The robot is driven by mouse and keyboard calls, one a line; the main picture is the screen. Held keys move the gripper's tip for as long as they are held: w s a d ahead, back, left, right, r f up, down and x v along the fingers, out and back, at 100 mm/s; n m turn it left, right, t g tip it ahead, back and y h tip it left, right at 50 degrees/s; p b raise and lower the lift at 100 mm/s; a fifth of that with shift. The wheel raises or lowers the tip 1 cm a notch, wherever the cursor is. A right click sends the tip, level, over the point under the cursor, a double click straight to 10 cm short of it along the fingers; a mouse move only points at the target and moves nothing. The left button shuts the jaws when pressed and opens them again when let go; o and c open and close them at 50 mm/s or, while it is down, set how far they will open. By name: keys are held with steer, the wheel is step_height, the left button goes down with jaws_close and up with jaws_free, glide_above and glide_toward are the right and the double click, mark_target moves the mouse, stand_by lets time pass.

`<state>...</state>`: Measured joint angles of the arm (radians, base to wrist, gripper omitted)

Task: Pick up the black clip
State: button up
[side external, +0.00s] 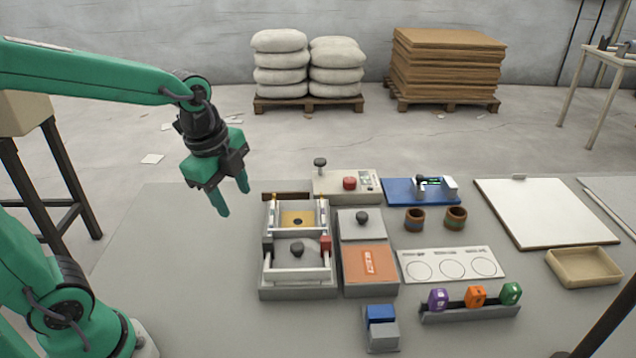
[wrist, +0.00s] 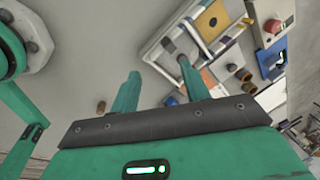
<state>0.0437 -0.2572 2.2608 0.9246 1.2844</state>
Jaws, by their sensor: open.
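A small black block that looks like the black clip (side external: 267,244) sits at the left side of the white-railed tunnel fixture (side external: 298,293), across from a red clip (side external: 325,243). My gripper (side external: 232,200) is open and empty, up in the air to the left of the fixture, with its fingers pointing down. In the wrist view my gripper (wrist: 158,70) shows two spread green fingers with nothing between them. The fixture (wrist: 150,45) lies beyond the fingertips there. I cannot make out the black clip for sure in the wrist view.
A dark round knob (side external: 297,249) stands mid-fixture. An orange pad (side external: 368,262), a control box with a red button (side external: 349,183), two brown cups (side external: 414,219) and a holder with colored blocks (side external: 470,313) are to the right.

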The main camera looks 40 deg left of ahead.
mark_target(268, 239)
steer(key=w+f+m, duration=0.1)
steer(key=m, duration=0.2)
steer(key=w+d+f+m+g, duration=0.1)
steer(key=w+f+m, duration=0.1)
steer(key=m, duration=0.1)
steer(key=w+f+m+g, duration=0.1)
steer(key=w+f+m, duration=0.1)
steer(key=m, duration=0.1)
steer(key=shift+d+f+m, duration=0.15)
steer(key=shift+f+m, duration=0.1)
steer(key=shift+m, duration=0.15)
steer(key=shift+w+d+f+m, duration=0.1)
steer(key=shift+w+f+m, duration=0.2)
steer(key=shift+f+m, duration=0.5)
steer(key=shift+f, duration=3.75)
jaws_close()
